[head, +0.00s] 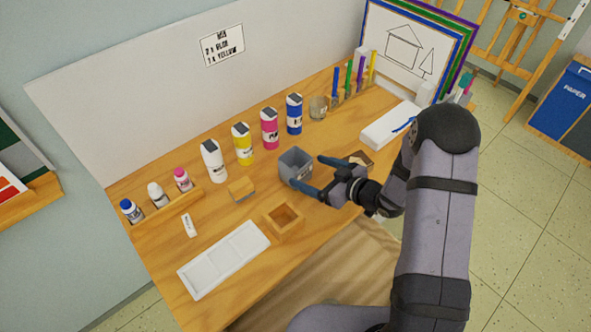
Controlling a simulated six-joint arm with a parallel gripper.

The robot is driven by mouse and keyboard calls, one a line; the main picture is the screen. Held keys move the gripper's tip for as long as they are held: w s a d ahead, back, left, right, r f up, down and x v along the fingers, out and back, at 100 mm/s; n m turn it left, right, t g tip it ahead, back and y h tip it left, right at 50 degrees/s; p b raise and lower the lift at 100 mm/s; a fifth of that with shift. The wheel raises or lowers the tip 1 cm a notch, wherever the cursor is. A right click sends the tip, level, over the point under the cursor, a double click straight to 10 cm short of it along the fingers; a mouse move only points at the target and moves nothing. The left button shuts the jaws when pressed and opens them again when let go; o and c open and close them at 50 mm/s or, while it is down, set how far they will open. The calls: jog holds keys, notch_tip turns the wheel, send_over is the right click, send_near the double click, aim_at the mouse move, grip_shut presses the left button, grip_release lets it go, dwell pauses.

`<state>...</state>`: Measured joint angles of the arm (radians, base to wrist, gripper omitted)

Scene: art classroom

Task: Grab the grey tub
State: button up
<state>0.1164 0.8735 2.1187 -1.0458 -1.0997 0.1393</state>
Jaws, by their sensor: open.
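The grey tub (294,160) stands upright on the wooden table, near the middle, with its open top facing up. My gripper (306,172) comes in from the right with its two dark blue fingers apart. One fingertip shows at the tub's right side and the other in front of its lower front edge. The tub appears to sit at or just beyond the opening between the fingertips. I cannot tell from this one view whether either finger touches it. Its lower right side is partly hidden by the gripper.
Paint bottles, including a blue one (294,114) and a pink one (269,129), stand in a row behind the tub. A small open wooden box (272,228) and a white tray (205,277) are in front. A glass jar (317,108) stands behind.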

aim_at(287, 163)
jog(key=shift+p+x, duration=1.45)
jog(key=shift+x, duration=2.25)
jog(key=shift+f, duration=0.1)
jog(key=c, duration=1.3)
